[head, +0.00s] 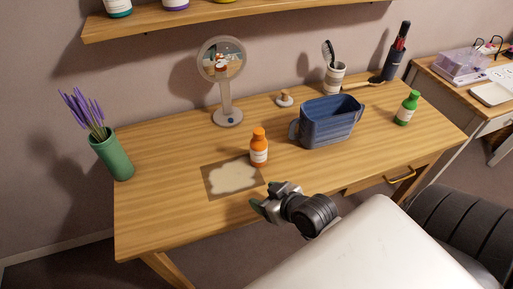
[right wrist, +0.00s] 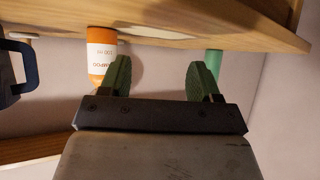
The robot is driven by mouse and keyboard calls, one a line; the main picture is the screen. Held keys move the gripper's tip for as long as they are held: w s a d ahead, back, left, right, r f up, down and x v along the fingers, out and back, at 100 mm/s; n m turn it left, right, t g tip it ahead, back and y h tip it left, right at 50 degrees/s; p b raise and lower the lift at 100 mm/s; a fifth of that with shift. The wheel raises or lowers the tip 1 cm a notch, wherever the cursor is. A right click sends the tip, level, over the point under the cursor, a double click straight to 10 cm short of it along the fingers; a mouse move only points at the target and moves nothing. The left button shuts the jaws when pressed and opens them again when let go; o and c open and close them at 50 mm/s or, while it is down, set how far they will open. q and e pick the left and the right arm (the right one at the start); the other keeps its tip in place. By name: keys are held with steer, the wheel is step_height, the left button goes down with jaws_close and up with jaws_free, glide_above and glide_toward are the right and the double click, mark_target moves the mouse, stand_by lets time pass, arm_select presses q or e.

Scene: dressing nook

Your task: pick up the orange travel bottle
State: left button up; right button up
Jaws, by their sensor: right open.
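The orange travel bottle (head: 259,149) stands upright on the wooden table at the right edge of a mat, and has a white label. In the right wrist view the bottle (right wrist: 101,55) appears upside down, beyond and to the left of the fingers. My right gripper (head: 267,199) is near the table's front edge, in front of the bottle and apart from it. In the right wrist view its two green fingers (right wrist: 165,75) are spread with nothing between them. My left gripper is not in view.
A round mirror (head: 226,98) is behind. A green vase (head: 112,157) and a green bottle (head: 407,108) stand farther off. The table's left front is clear.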

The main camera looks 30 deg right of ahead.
mark_target(259, 147)
steer(key=w+d+r+m+t+h, duration=0.2)
steer(key=w+d+r+t, duration=0.4)
steer(key=d+r+t, duration=0.15)
steer(key=shift+g, duration=0.25)
steer(key=w+p, duration=0.1)
steer(key=w, duration=0.9)
steer(key=shift+w+a+r, duration=0.1)
steer(key=shift+w+a, duration=0.05)
steer(key=shift+w, duration=0.05)
jaws_close()
